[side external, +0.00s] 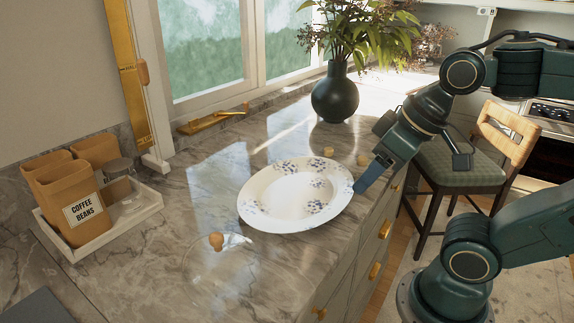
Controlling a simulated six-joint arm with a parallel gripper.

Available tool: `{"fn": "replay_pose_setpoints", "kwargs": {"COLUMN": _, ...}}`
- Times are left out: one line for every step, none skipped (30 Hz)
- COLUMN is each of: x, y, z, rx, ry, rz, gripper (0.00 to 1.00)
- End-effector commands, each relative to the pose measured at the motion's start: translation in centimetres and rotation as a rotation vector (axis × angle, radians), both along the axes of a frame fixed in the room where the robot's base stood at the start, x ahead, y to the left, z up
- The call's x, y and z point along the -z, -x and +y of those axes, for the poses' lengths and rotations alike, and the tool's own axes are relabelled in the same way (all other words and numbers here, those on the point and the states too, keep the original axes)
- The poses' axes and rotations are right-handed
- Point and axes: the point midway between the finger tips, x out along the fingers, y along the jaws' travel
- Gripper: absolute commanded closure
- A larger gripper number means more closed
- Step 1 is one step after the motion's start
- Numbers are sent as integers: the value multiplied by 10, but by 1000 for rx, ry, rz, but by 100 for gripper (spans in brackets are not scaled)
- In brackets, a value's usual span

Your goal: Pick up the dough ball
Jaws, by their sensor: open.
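Two small tan lumps sit on the marble counter behind the plate, one (328,151) near its back rim and one (362,159) farther right. Either could be the dough ball; they are too small to tell apart. My gripper (369,178) is at the right rim of the plate, pointing down and left. I cannot tell whether the finger touches the plate.
A white plate with blue flowers (292,196) lies mid-counter. A clear round lid with a tan knob (216,241) lies in front of it. A white tray (148,203) with canisters stands left. A dark vase (335,97) stands behind. The counter edge and a chair (462,160) are right.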

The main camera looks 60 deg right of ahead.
Motion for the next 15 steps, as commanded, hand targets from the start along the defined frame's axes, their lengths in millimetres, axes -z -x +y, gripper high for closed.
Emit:
{"fn": "replay_pose_setpoints", "kwargs": {"x": 0, "y": 0, "z": 0, "rx": 0, "ry": 0, "rz": 0, "gripper": 44}}
{"fn": "replay_pose_setpoints", "kwargs": {"x": 0, "y": 0, "z": 0, "rx": 0, "ry": 0, "rz": 0, "gripper": 44}}
{"fn": "replay_pose_setpoints", "kwargs": {"x": 0, "y": 0, "z": 0, "rx": -1, "ry": 0, "rz": 0, "gripper": 44}}
{"fn": "replay_pose_setpoints", "kwargs": {"x": -1, "y": -1, "z": 0, "rx": -2, "ry": 1, "rz": 0, "gripper": 44}}
{"fn": "replay_pose_setpoints", "kwargs": {"x": -1, "y": -1, "z": 0, "rx": -3, "ry": 3, "rz": 1, "gripper": 44}}
{"fn": "replay_pose_setpoints", "kwargs": {"x": -2, "y": -2, "z": -1, "rx": -7, "ry": 6, "rz": 2, "gripper": 44}}
{"fn": "replay_pose_setpoints", "kwargs": {"x": -3, "y": -3, "z": -1, "rx": -11, "ry": 9, "rz": 3, "gripper": 44}}
{"fn": "replay_pose_setpoints", "kwargs": {"x": -4, "y": -5, "z": -2, "rx": -16, "ry": 13, "rz": 5, "gripper": 44}}
{"fn": "replay_pose_setpoints", "kwargs": {"x": -6, "y": -7, "z": -3, "rx": -25, "ry": 21, "rz": 10, "gripper": 44}}
{"fn": "replay_pose_setpoints", "kwargs": {"x": -8, "y": -10, "z": -4, "rx": -34, "ry": 27, "rz": 13, "gripper": 44}}
{"fn": "replay_pose_setpoints", "kwargs": {"x": -10, "y": -12, "z": -5, "rx": -44, "ry": 36, "rz": 17, "gripper": 44}}
{"fn": "replay_pose_setpoints", "kwargs": {"x": -14, "y": -17, "z": -6, "rx": -60, "ry": 48, "rz": 24, "gripper": 44}}
{"fn": "replay_pose_setpoints", "kwargs": {"x": -17, "y": -20, "z": -8, "rx": -73, "ry": 58, "rz": 28, "gripper": 44}}
{"fn": "replay_pose_setpoints", "kwargs": {"x": -19, "y": -24, "z": -10, "rx": -88, "ry": 70, "rz": 34, "gripper": 44}}
{"fn": "replay_pose_setpoints", "kwargs": {"x": -24, "y": -31, "z": -12, "rx": -112, "ry": 86, "rz": 42, "gripper": 44}}
